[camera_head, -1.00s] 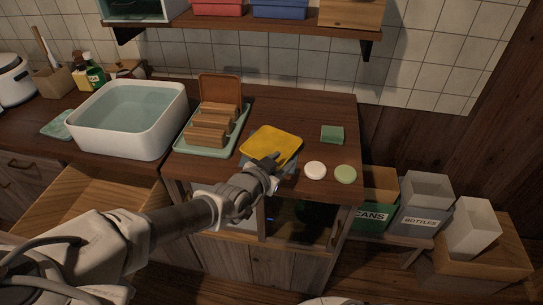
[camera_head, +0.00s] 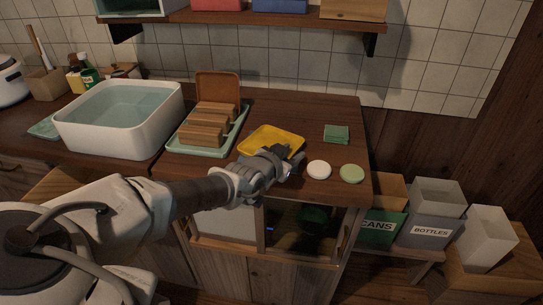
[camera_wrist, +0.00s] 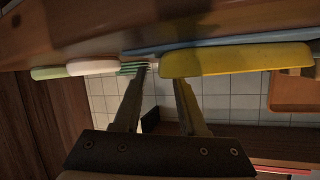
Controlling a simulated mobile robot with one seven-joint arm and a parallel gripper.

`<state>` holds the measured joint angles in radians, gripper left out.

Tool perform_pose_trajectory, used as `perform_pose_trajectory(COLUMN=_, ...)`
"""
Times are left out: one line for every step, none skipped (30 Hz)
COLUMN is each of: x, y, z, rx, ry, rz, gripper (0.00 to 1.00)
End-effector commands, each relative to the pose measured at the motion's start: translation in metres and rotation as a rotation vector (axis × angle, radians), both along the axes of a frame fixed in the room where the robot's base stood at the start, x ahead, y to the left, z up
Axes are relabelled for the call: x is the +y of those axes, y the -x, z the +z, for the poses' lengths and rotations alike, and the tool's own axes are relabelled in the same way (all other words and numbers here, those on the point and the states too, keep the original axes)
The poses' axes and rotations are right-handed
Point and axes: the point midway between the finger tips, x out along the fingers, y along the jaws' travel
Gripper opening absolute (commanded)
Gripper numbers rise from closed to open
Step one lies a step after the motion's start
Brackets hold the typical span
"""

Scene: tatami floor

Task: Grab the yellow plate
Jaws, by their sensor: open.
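The yellow plate (camera_head: 272,136) is square with rounded corners and lies on the wooden counter, right of the bread tray. In the wrist view, which looks upside down, the plate (camera_wrist: 240,60) appears edge-on, with a blue flat item (camera_wrist: 215,43) under it. My gripper (camera_head: 291,165) is at the plate's front right edge and hides part of it. In the wrist view, my gripper (camera_wrist: 161,76) is open with nothing between its fingers. One fingertip overlaps the plate's near side edge; I cannot tell whether it touches.
A green tray (camera_head: 240,122) with wooden slabs stands left, beside a white water basin (camera_head: 66,138). A shelf (camera_head: 220,17) hangs above.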

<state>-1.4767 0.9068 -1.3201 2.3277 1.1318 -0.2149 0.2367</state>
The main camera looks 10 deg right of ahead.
Motion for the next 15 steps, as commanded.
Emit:
perform_pose_trajectory(x=-0.0029, y=-0.0036, z=-0.0073, rx=-0.001, ry=-0.003, rz=-0.002, gripper=0.41)
perform_pose_trajectory(x=-0.0041, y=-0.0051, z=-0.0079, rx=-0.001, ry=-0.003, rz=-0.002, gripper=0.41)
perform_pose_trajectory(x=-0.0056, y=-0.0071, z=-0.0081, rx=-0.001, ry=-0.003, rz=-0.002, gripper=0.41)
perform_pose_trajectory(x=-0.0065, y=-0.0085, z=-0.0082, rx=-0.002, ry=-0.003, rz=-0.002, gripper=0.41)
perform_pose_trajectory(x=-0.0073, y=-0.0098, z=-0.0081, rx=-0.002, ry=-0.003, rz=-0.002, gripper=0.41)
perform_pose_trajectory(x=-0.0082, y=-0.0111, z=-0.0079, rx=-0.002, ry=-0.002, rz=-0.001, gripper=0.41)
perform_pose_trajectory(x=-0.0088, y=-0.0118, z=-0.0078, rx=-0.002, ry=-0.001, rz=-0.001, gripper=0.41)
perform_pose_trajectory(x=-0.0093, y=-0.0124, z=-0.0075, rx=-0.002, ry=-0.001, rz=-0.001, gripper=0.41)
perform_pose_trajectory(x=-0.0098, y=-0.0129, z=-0.0072, rx=-0.002, ry=-0.001, rz=-0.001, gripper=0.41)
perform_pose_trajectory(x=-0.0100, y=-0.0131, z=-0.0069, rx=-0.001, ry=0.000, rz=-0.001, gripper=0.41)
perform_pose_trajectory(x=-0.0101, y=-0.0133, z=-0.0065, rx=-0.001, ry=0.000, rz=-0.001, gripper=0.41)
perform_pose_trajectory(x=-0.0101, y=-0.0133, z=-0.0062, rx=-0.001, ry=0.000, rz=-0.001, gripper=0.41)
perform_pose_trajectory(x=-0.0101, y=-0.0133, z=-0.0060, rx=-0.001, ry=0.000, rz=-0.001, gripper=0.41)
perform_pose_trajectory(x=-0.0101, y=-0.0132, z=-0.0058, rx=-0.001, ry=0.000, rz=-0.001, gripper=0.41)
perform_pose_trajectory(x=-0.0101, y=-0.0132, z=-0.0059, rx=-0.001, ry=-0.001, rz=0.000, gripper=0.41)
